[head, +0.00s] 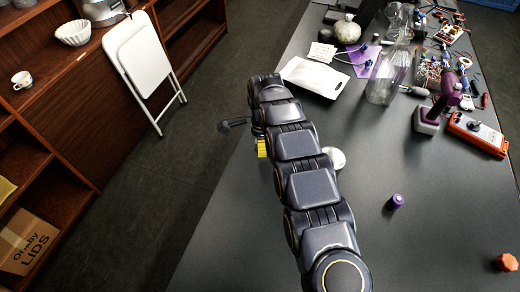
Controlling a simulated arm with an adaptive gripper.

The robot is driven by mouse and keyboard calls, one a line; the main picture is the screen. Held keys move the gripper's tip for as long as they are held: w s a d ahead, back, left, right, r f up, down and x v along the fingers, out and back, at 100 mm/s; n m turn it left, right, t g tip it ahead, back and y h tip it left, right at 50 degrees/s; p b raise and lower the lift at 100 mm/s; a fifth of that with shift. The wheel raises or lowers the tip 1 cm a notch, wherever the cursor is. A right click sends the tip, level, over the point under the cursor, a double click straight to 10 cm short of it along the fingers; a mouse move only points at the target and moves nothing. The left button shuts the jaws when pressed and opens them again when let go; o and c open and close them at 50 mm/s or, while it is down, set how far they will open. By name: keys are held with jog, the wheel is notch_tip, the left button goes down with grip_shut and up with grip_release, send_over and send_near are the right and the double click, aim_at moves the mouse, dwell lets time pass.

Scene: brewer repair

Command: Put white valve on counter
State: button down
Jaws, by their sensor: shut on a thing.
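My arm reaches over the dark counter (400,240) from the bottom of the head view. Its links cover what is beneath them, and my gripper cannot be made out behind them. A dark curved piece (232,124) and a small ridged yellow part (262,148) stick out at the left side of the arm, near the counter's left edge. I cannot tell what they belong to. A white rounded thing (334,157) shows at the right side of the arm, partly covered by it. It may be the white valve, but its shape is not clear.
A purple cap (395,201) and an orange knob (507,262) stand on the right. A clear jar (384,84), a white board (314,77), a purple tool (438,103), an orange box (477,134) and loose parts crowd the back. The counter's middle right is mostly bare.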

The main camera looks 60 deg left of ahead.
jog(key=shift+a+f, duration=0.4)
jog(key=shift+w+a+f, duration=0.3)
jog(key=shift+a+f, duration=0.15)
jog(key=shift+f, duration=1.7)
jog(key=shift+f, duration=0.15)
jog(key=c, duration=0.8)
grip_release()
